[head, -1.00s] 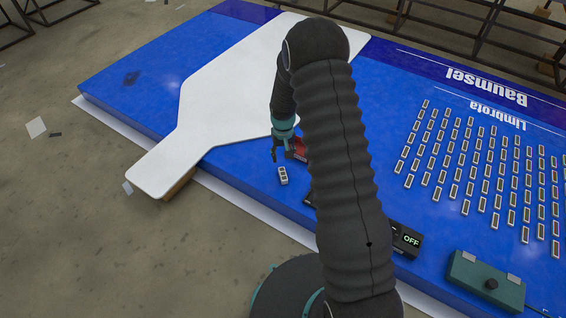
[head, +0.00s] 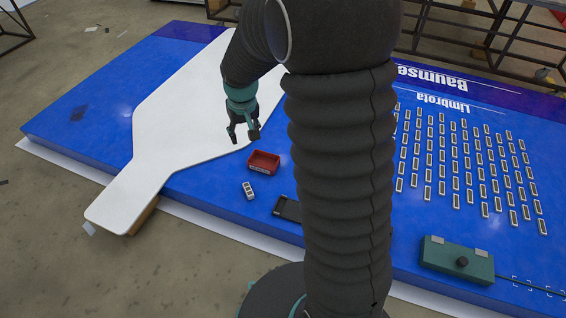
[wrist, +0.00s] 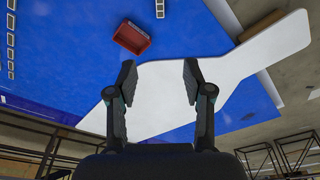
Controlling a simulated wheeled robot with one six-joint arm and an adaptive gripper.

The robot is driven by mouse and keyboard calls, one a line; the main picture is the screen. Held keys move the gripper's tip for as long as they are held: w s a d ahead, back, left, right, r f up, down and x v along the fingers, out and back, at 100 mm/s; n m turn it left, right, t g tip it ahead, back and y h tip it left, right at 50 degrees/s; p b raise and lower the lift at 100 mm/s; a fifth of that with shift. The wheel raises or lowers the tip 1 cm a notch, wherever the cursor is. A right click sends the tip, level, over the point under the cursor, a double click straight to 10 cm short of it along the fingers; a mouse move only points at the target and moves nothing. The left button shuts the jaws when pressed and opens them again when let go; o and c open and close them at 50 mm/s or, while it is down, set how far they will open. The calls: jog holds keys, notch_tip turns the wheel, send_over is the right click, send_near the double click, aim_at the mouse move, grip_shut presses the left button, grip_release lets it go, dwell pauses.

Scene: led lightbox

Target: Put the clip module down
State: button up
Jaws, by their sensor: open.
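The clip module (head: 249,190), a small white piece with dark windows, lies on the blue panel (head: 90,90) in the head view, in front of the red bin and apart from it. A small white module (wrist: 160,8) also shows at the top edge of the wrist view, beside the bin. My gripper (head: 243,136) is open and empty, raised above the panel near the edge of the white board. In the wrist view its two fingers (wrist: 159,80) stand wide apart with nothing between them.
A red bin (head: 264,162) stands just behind the module. A dark tray (head: 286,208) lies to the module's right, partly hidden by my arm. A white paddle-shaped board (head: 180,130) covers the left. Rows of modules (head: 470,165) and a teal control box (head: 457,260) are at right.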

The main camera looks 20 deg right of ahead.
jog(key=s+r+t, duration=0.2)
jog(key=s+r, duration=0.9)
jog(key=s+r+t, duration=0.1)
jog(key=s+r, duration=0.3)
jog(key=s, duration=1.1)
jog(key=shift+s+t, duration=0.15)
jog(key=shift+t, duration=0.15)
